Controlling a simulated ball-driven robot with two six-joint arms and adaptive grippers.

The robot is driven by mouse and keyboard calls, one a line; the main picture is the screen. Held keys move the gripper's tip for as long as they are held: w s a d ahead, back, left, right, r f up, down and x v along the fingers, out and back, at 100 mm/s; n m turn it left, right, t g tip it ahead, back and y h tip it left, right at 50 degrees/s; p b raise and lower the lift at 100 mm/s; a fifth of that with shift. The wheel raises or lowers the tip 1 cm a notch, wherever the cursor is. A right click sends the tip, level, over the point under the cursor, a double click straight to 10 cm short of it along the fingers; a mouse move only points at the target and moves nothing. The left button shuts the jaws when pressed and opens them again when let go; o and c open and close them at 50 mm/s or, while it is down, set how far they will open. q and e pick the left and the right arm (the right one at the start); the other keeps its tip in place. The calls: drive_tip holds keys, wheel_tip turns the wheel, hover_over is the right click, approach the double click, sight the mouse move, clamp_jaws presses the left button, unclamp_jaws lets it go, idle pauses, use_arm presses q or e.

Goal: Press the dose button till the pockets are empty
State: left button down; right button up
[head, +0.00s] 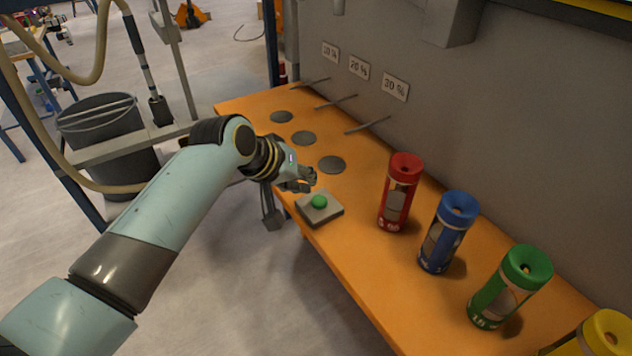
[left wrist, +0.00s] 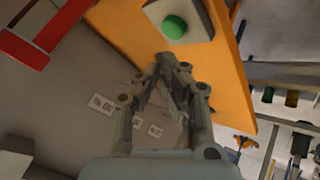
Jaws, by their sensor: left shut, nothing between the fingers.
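The dose button is likely the green dome (head: 319,201) on a pale square box (head: 324,212) at the near edge of the orange bench. My left gripper (head: 311,178) is shut and empty, just behind and above the button, apart from it. In the left wrist view the green dome (left wrist: 174,27) on its box (left wrist: 203,22) lies beyond my closed fingertips (left wrist: 170,62). I cannot make out any pockets or what they hold. My right gripper is not in view.
The orange bench (head: 365,265) carries red (head: 402,185), blue (head: 448,232), green (head: 508,288) and yellow (head: 607,334) canisters right of the button. Dark discs (head: 332,165) lie along its left part, below percentage signs on the wall. A black bucket (head: 112,150) stands left.

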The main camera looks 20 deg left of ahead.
use_arm(q)
drive_tip(key=w+d+r, duration=0.1)
drive_tip(key=w+r, duration=0.2)
drive_tip(key=r, duration=0.2)
drive_tip(key=shift+w+r+t+h+p, duration=0.15)
drive_tip(key=shift+w+t+h+p, duration=0.15)
drive_tip(key=shift+h+p, duration=0.15)
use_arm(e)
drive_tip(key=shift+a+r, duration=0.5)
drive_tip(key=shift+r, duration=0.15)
use_arm(q)
drive_tip(key=shift+d, duration=0.1)
drive_tip(key=b, duration=0.6)
hover_over(317, 198)
wheel_tip(317, 198, down, 8)
drive_tip(key=shift+f, duration=0.1)
drive_tip(key=shift+w+f+b, duration=0.1)
drive_tip(key=shift+f+b, duration=0.25)
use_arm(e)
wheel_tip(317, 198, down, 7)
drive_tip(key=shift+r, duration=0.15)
use_arm(q)
drive_tip(key=shift+f, duration=0.35)
